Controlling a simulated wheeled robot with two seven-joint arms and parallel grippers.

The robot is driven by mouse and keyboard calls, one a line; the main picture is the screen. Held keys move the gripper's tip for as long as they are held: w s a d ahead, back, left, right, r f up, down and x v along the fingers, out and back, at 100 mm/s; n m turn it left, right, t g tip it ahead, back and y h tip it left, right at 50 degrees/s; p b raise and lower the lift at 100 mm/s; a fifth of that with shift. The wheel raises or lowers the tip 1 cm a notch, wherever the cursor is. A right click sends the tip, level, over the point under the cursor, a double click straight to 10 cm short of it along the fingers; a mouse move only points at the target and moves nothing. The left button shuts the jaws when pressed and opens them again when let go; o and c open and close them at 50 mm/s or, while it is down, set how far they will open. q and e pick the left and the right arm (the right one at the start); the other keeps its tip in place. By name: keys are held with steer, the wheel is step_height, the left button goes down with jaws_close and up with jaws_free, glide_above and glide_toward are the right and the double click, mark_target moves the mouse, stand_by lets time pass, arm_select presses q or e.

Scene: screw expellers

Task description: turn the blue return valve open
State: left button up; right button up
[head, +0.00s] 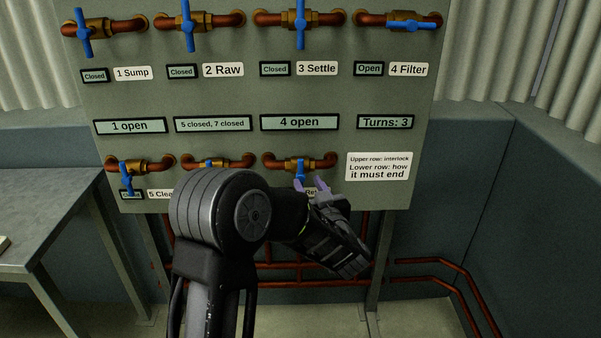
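The blue-handled return valve (301,168) is the right one in the lower row, on a copper pipe with a brass body. Its handle points down, across the pipe. My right gripper is not in view.
Upper valves 1 Sump (83,33), 2 Raw (188,27) and 3 Settle (300,24) read Closed; 4 Filter (414,25) reads Open. A sign (385,122) reads "Turns: 3". Valve 5 (127,178) is lower left. A table (50,235) stands left; red pipes (440,280) run below right.

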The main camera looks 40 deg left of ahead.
mark_target(301, 172)
arm_select(q)
steer(key=x, duration=0.7)
steer(key=shift+w+a, duration=0.2)
steer(key=shift+a, duration=0.1)
jaws_close()
stand_by(0.4)
